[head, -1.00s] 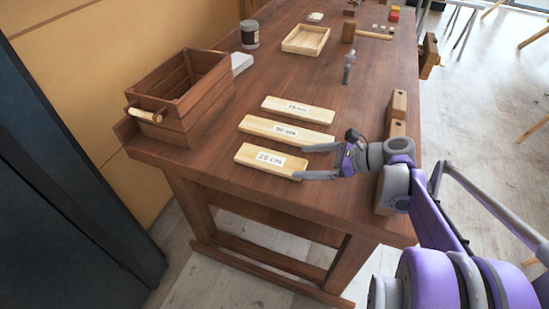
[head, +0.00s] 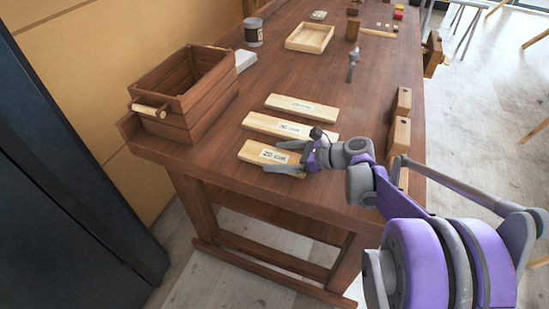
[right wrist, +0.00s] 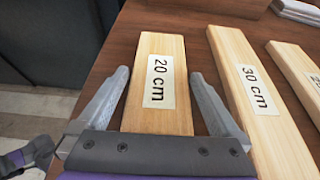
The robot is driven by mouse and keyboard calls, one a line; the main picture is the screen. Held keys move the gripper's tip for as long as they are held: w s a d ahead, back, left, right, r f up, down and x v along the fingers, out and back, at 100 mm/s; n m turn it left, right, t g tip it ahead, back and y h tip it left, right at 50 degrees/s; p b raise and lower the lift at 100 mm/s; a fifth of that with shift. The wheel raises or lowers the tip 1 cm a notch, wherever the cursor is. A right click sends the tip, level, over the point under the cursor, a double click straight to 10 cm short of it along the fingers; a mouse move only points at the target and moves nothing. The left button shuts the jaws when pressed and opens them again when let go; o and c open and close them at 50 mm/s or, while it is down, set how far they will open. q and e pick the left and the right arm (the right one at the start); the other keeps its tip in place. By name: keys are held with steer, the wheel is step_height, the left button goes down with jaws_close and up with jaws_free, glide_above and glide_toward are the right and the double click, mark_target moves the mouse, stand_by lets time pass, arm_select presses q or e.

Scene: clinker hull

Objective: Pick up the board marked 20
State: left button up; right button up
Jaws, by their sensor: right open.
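The board marked 20 cm (head: 252,153) lies flat on the workbench near its front edge, the nearest of three pale boards. In the right wrist view the board (right wrist: 160,114) lies between the fingers of my right gripper (right wrist: 160,98), with its label facing up. My right gripper (head: 277,158) is open at the right end of this board in the head view. The fingers stand on either side of it, with gaps visible. The board marked 30 cm (right wrist: 233,60) lies just beside the right finger.
A third board (head: 300,107) lies behind the 30 cm board. A wooden crate (head: 190,118) stands at the left of the bench (head: 220,185). A shallow tray (head: 309,37), a can (head: 253,33) and drilled wooden blocks (head: 400,118) also stand on the bench.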

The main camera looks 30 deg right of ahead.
steer(key=shift+c, duration=0.2)
steer(key=c, duration=1.1)
